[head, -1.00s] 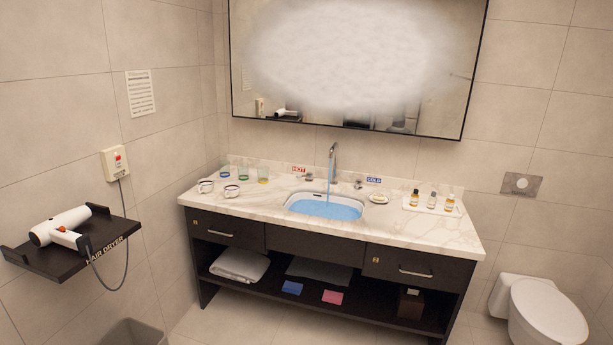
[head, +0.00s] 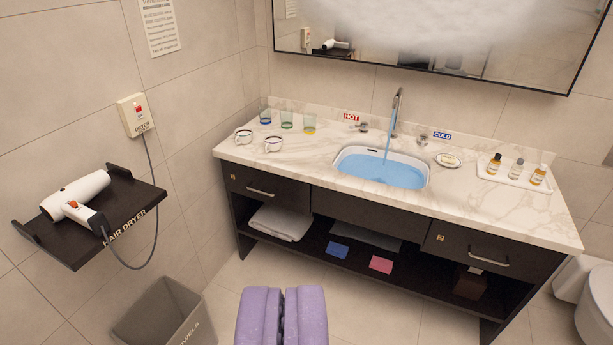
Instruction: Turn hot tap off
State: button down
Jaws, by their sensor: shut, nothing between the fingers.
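The hot tap handle (head: 362,127) is a small metal knob left of the spout, below the red HOT label (head: 351,117). The curved spout (head: 397,106) runs a blue stream of water (head: 390,142) into the basin (head: 343,171), which holds blue water. The cold tap handle (head: 422,139) is right of the spout, near the blue COLD label (head: 442,135). My gripper (head: 283,292), with purple fingers, is at the bottom of the view. It is shut and empty, well in front of the counter and apart from the taps.
Two white cups (head: 243,136) and several glasses (head: 287,120) stand on the counter's left. A soap dish (head: 447,160) and a bottle tray (head: 515,181) are on the right. A hair dryer shelf (head: 130,205) juts from the left wall above a bin (head: 165,306). Floor before the cabinet looks clear.

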aim_at(363, 125)
jog(key=i+j, duration=0.1)
jog(key=i, duration=3.7)
jog(key=l+z, duration=0.05)
jog(key=l, duration=0.05)
